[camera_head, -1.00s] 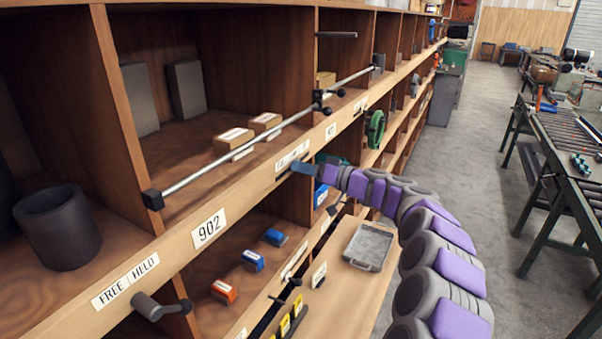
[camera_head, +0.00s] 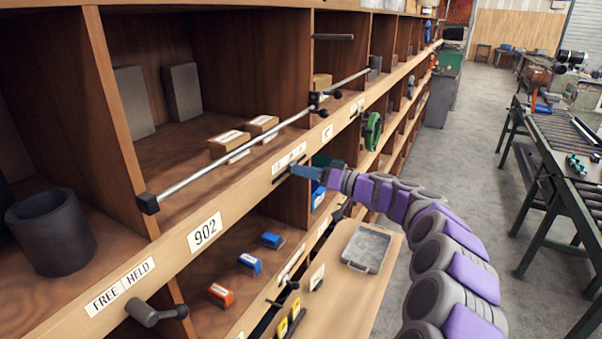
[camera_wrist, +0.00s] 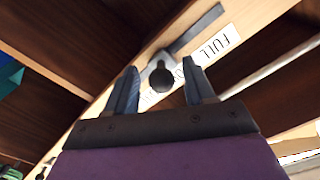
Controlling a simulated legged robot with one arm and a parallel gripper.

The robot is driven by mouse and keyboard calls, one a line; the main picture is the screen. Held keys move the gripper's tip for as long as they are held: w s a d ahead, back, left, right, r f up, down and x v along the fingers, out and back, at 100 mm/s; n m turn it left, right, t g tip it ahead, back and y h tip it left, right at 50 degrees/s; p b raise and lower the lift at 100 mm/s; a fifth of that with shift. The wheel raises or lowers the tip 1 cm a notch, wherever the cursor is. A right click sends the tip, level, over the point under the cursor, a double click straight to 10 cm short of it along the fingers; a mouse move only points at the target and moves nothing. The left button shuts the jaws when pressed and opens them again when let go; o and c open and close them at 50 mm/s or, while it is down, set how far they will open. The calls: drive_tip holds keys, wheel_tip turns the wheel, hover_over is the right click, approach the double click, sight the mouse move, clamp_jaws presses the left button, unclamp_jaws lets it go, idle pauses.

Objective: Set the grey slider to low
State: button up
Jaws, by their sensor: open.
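The grey slider (camera_wrist: 161,77), with a dark round knob, sits on the wooden shelf edge in the wrist view. Its dark slot (camera_wrist: 198,30) runs from it toward the upper right. A white label reading FULL (camera_wrist: 215,46) lies beside the slot; other label parts near the slider are partly hidden. My gripper (camera_wrist: 160,68) is open, with one blue finger on each side of the slider knob; I cannot tell whether they touch it. In the head view my gripper (camera_head: 303,172) is at the shelf edge, just below a white label strip (camera_head: 289,158), and hides the slider.
A metal rail (camera_head: 240,150) with dark ends runs above the shelf edge. A FREE/HELD lever (camera_head: 153,313) is at lower left. The aisle at right is open floor.

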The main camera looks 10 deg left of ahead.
drive_tip(key=v, duration=1.5)
drive_tip(key=shift+d+b, duration=0.2)
drive_tip(key=shift+b, duration=0.1)
drive_tip(key=s+a+r+n+g+h+b, duration=0.15)
drive_tip(key=s+a+g, duration=0.35)
drive_tip(key=s+a, duration=0.5)
drive_tip(key=s+f+g+h+b, duration=0.1)
drive_tip(key=s+f+h, duration=0.1)
drive_tip(key=s, duration=0.7)
drive_tip(key=s+f+g+h+b, duration=0.1)
drive_tip(key=s+f+g+h, duration=0.15)
drive_tip(key=s, duration=0.55)
drive_tip(key=s+d+f+m+h+b, duration=0.1)
drive_tip(key=s+d+f+m+h, duration=0.3)
drive_tip(key=s+d+f, duration=0.4)
drive_tip(key=s+d+f+m+h+b, duration=0.1)
drive_tip(key=s+d+f+m+h, duration=0.3)
drive_tip(key=s+d+f+h, duration=0.3)
drive_tip(key=s+d+f, duration=0.1)
drive_tip(key=s+d, duration=0.3)
drive_tip(key=s, duration=0.4)
drive_tip(key=shift+s+f+m, duration=0.3)
drive_tip(key=shift+f+m, duration=0.05)
